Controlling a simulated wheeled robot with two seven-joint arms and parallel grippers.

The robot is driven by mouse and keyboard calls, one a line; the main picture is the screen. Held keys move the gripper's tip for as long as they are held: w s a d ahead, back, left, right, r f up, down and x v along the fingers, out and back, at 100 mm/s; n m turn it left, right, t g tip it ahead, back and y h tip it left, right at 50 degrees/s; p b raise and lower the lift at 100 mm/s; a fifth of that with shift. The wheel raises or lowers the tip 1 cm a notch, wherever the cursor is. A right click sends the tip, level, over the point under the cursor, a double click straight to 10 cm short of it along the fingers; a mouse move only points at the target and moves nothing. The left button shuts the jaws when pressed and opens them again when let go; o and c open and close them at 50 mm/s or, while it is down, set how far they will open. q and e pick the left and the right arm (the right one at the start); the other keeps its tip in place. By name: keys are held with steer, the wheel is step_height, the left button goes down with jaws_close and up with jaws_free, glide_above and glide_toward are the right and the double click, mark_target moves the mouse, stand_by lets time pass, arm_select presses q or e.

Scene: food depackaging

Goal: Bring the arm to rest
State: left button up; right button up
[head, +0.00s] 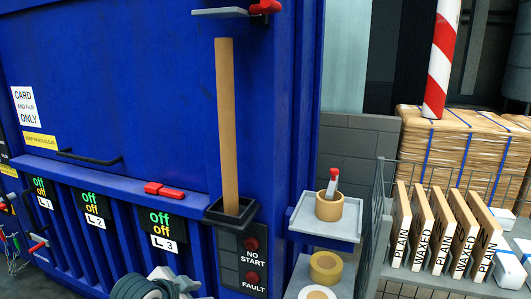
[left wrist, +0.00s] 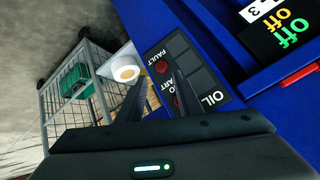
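My left gripper (left wrist: 160,78) shows in the left wrist view, its two dark fingers apart with nothing between them. It is in front of the blue machine's dark button panel (left wrist: 190,75), which has red buttons and labels such as FAULT. I cannot tell whether the fingers touch the panel. In the head view I cannot make out the left gripper for sure; a grey-white part and a dark green ribbed coil (head: 142,288) are cut off by the bottom edge. My right gripper is not in view.
The blue machine (head: 130,90) fills the left. A tall cardboard strip (head: 227,120) stands in a black holder. A small grey shelf (head: 300,222) holds a tape roll (head: 328,207) with a red-capped item. A wire rack (head: 430,284) holds several PLAIN and WAXED boards.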

arm_select(q)
steer(key=s+a+f+n+g+y, duration=0.15)
steer(key=s+f+n, duration=0.25)
steer(key=s+f, duration=1.3)
steer(key=s+a+f+n+g+y, duration=0.1)
steer(key=s+a+f+n+g, duration=0.15)
steer(key=s, duration=0.75)
steer(key=s+a+f+n+g+y, duration=0.1)
steer(key=s+a+f, duration=0.15)
steer(key=s, duration=0.75)
steer(key=w+d+f+t+h, duration=0.1)
steer(key=d+f, duration=0.1)
steer(key=f, duration=1.4)
steer(key=w+d+f+t, duration=0.1)
steer(key=d+f, duration=0.1)
steer(key=f, duration=1.5)
steer(key=shift+d+f+h, duration=0.15)
steer(key=shift+f+h, duration=0.1)
steer(key=shift+h, duration=0.1)
